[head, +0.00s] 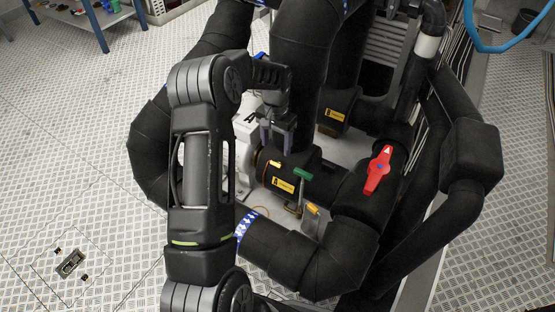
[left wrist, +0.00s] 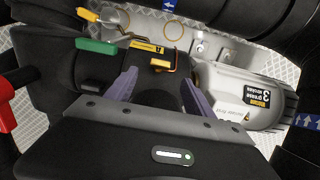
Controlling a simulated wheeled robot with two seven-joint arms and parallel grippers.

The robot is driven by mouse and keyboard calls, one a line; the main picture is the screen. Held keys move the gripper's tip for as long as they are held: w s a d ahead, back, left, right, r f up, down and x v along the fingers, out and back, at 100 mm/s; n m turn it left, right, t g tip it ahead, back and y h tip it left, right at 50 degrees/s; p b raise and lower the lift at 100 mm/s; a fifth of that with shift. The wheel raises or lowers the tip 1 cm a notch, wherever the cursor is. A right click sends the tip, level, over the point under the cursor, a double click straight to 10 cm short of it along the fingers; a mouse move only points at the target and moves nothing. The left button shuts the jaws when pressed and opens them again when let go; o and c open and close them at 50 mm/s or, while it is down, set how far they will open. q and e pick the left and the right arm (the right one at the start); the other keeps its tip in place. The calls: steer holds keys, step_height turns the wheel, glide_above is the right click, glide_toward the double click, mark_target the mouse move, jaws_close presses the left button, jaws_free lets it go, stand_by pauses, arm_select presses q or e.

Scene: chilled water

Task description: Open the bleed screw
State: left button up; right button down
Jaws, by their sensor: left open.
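My left gripper (head: 277,140) is open and empty above the black-clad pump body (head: 292,162). Its two purple-grey fingers also show in the left wrist view (left wrist: 160,90), spread apart. A small yellow-orange handle (head: 275,163), which may be the bleed screw, sits on top of the body, just beyond the fingertips. In the left wrist view this handle (left wrist: 162,64) lies ahead of the gap between the fingers and apart from them. No label confirms which part is the screw. My right gripper is not in view.
A green handle (head: 303,174) and a yellow handle (head: 313,209) stand close by on the right. A red lever (head: 380,170) is on a thick black pipe. The pale motor (left wrist: 235,95) is beside the fingers. Black pipes crowd the area; open floor (head: 80,150) lies left.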

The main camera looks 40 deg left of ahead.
mark_target(277, 165)
arm_select(q)
step_height(277, 165, down, 8)
steer(key=shift+r+b, duration=0.1)
steer(key=shift+b, duration=1.1)
steer(key=shift+c, duration=0.3)
jaws_close()
